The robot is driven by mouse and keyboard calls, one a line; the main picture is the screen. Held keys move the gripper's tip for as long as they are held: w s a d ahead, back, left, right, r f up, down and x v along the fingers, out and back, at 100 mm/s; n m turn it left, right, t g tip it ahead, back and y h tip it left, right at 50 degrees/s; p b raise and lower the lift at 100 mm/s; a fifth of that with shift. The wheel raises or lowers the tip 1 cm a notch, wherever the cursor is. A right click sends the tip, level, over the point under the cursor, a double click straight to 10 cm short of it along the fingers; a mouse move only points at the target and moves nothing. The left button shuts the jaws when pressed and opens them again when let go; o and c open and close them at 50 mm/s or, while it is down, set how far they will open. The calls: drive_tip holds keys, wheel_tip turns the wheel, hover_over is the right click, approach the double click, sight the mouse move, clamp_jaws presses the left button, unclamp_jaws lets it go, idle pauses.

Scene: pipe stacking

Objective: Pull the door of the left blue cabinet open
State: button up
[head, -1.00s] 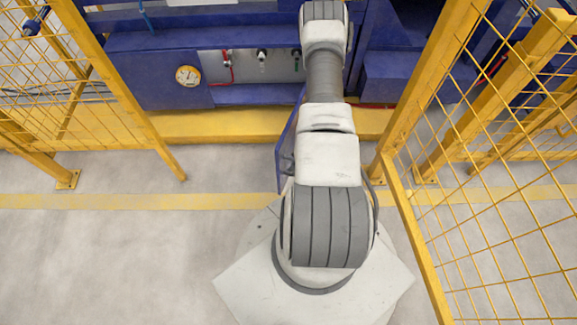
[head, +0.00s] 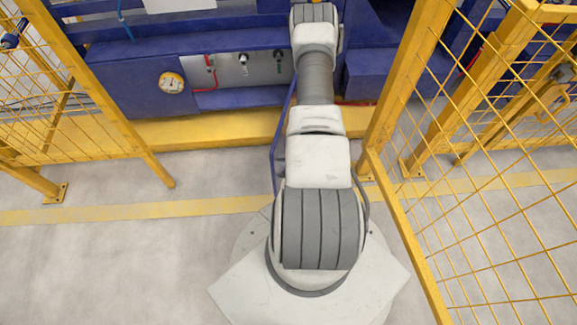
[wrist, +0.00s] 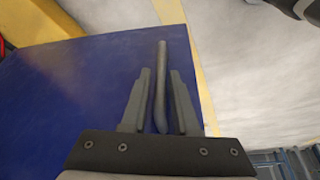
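The blue door (wrist: 80,95) fills much of the left of the wrist view, with the floor beyond its right edge. A long grey handle (wrist: 161,65) runs up its face. My gripper (wrist: 160,75) has one finger on each side of the handle. Its fingers are spread, with a gap beside the handle at least on the right; whether the left finger touches it I cannot tell. In the head view a thin blue panel (head: 281,135), seen nearly edge-on, stands out toward me beside my arm. My arm hides much of it, and my gripper does not show there.
Yellow mesh fences stand at left (head: 105,85) and right (head: 405,215), the right one close to my arm. A blue machine with a round gauge (head: 172,83) stands behind a yellow ledge (head: 205,130). The grey floor (head: 110,265) at left is clear.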

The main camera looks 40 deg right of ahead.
drive_tip(key=shift+o, duration=1)
drive_tip(key=p+v, duration=0.6)
drive_tip(key=v, duration=1.1)
drive_tip(key=shift+r, duration=0.2)
drive_tip(key=shift+d, duration=0.1)
